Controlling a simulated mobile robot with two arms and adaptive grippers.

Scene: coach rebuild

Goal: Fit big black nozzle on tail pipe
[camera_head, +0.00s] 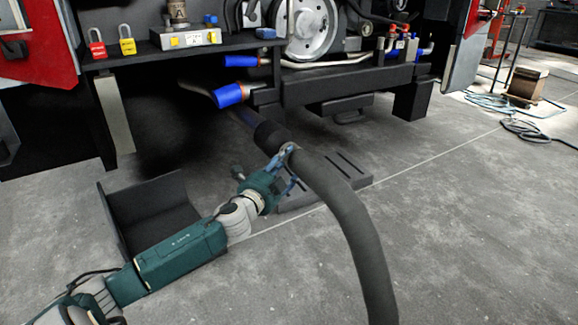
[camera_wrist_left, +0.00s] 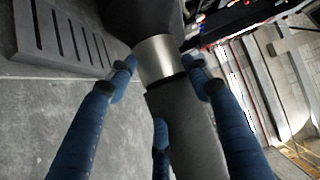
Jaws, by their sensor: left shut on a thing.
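The big black nozzle (camera_head: 268,133) is the wide dark end of a thick grey hose (camera_head: 345,205), with a silver collar (camera_wrist_left: 158,58) between them. My left gripper (camera_head: 286,160) is shut around the hose end at the collar. In the left wrist view its blue fingers (camera_wrist_left: 158,72) sit on both sides of the collar, and the nozzle (camera_wrist_left: 145,14) points away from me. The nozzle's mouth faces up-left under the vehicle. A dark bluish pipe (camera_head: 243,116) shows just beyond the mouth; I cannot tell whether they touch. My right gripper is not in view.
The vehicle's black frame (camera_head: 340,86) overhangs this area. A slotted dark plate (camera_head: 345,170) lies behind the hose, and a black angled panel (camera_head: 150,210) stands left of my arm.

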